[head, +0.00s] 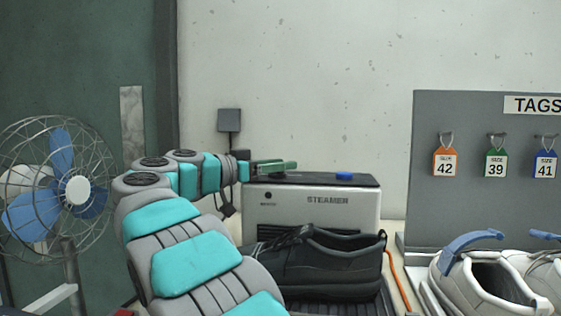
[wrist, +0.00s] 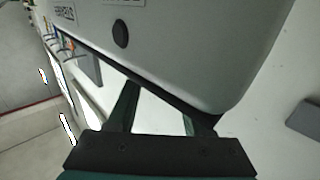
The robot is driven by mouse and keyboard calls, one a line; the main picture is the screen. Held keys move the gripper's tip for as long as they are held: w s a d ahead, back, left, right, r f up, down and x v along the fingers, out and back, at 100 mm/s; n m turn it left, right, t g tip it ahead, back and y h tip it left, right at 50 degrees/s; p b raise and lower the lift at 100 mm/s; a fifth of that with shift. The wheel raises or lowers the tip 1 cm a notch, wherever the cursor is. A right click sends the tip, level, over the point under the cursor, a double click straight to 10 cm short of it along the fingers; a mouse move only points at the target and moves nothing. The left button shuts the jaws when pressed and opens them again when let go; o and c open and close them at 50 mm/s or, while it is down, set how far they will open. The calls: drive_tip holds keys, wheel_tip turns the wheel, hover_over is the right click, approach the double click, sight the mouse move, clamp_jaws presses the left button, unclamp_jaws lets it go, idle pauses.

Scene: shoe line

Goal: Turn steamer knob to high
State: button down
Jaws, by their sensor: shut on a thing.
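The steamer (head: 312,209) is a light grey box with a dark top, standing against the wall in the head view. It fills the upper part of the wrist view (wrist: 190,45). My gripper (head: 277,165) reaches in from the left, with its green fingers level over the steamer's top left. In the wrist view the gripper's fingers (wrist: 162,108) stand apart, and their tips meet the steamer's dark top edge. The gripper is shut on the steamer knob, which the fingers and edge hide, so its setting cannot be read. A blue button (head: 344,176) sits on the top at right.
A black shoe (head: 325,268) stands in front of the steamer. A caged fan (head: 75,190) is at left. A grey tag board (head: 480,210) and white shoes (head: 490,285) are at right. A wall plug with cord (head: 228,121) hangs behind my gripper.

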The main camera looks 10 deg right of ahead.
drive_tip(key=shift+s+f+g, duration=0.1)
drive_tip(key=shift+g, duration=0.2)
drive_tip(key=shift+c, duration=1.6)
unclamp_jaws()
drive_tip(key=shift+a, duration=0.1)
drive_tip(key=shift+a, duration=0.1)
drive_tip(key=v, duration=0.7)
drive_tip(key=shift+a, duration=0.3)
drive_tip(key=shift+s+f, duration=0.1)
drive_tip(key=shift+c, duration=0.2)
